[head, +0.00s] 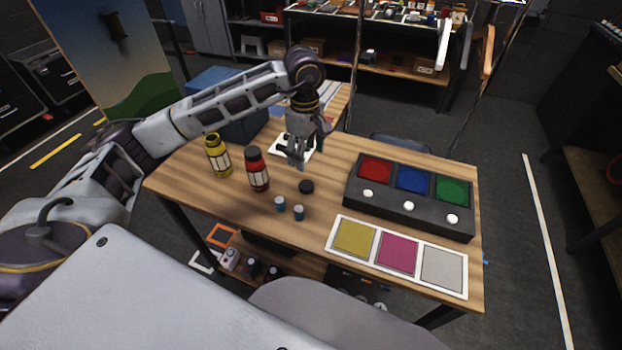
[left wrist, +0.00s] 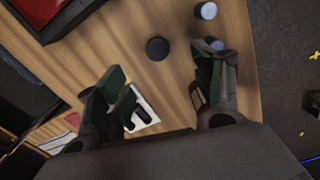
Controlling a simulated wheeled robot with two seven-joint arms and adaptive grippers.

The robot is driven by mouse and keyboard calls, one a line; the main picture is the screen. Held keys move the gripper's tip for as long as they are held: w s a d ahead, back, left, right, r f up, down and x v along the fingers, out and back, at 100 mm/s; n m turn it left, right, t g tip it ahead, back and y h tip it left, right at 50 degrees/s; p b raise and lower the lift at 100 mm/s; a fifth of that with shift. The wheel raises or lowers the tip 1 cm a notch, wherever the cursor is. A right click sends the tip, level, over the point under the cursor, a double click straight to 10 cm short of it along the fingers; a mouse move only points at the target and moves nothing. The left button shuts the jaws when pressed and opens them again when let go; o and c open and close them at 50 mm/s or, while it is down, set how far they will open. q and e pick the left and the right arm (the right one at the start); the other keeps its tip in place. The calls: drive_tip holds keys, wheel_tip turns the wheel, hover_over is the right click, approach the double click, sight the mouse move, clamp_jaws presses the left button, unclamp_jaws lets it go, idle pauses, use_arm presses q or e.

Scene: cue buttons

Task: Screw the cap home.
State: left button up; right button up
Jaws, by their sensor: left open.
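A small black cap (head: 306,186) lies flat on the wooden table and also shows in the left wrist view (left wrist: 157,48). A red bottle (head: 258,172) with a label and dark top stands upright left of it. A yellow bottle (head: 218,158) stands upright further left. My left gripper (head: 299,160) points down above the table behind the cap, open and empty. In the left wrist view its open fingers (left wrist: 162,68) frame bare table, with the cap beyond them. One finger partly hides the red bottle (left wrist: 198,97) there. My right gripper is in neither view.
Two small blue cylinders (head: 289,209) stand in front of the cap. A black box (head: 405,204) with red, blue and green panels and white buttons is at right. A card (head: 335,248) with coloured squares lies before it. A blue bin (head: 236,120) stands at the back left.

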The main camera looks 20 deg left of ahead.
use_arm(q)
hover_over(307, 186)
wheel_tip(307, 186, down, 8)
drive_tip(key=shift+s+r+p, duration=0.1)
drive_tip(key=shift+r+p, duration=0.1)
drive_tip(key=shift+p, duration=0.2)
drive_tip(key=shift+f, duration=0.4)
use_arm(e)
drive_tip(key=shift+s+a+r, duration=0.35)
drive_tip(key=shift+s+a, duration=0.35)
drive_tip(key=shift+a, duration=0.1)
use_arm(q)
drive_tip(key=shift+f, duration=0.1)
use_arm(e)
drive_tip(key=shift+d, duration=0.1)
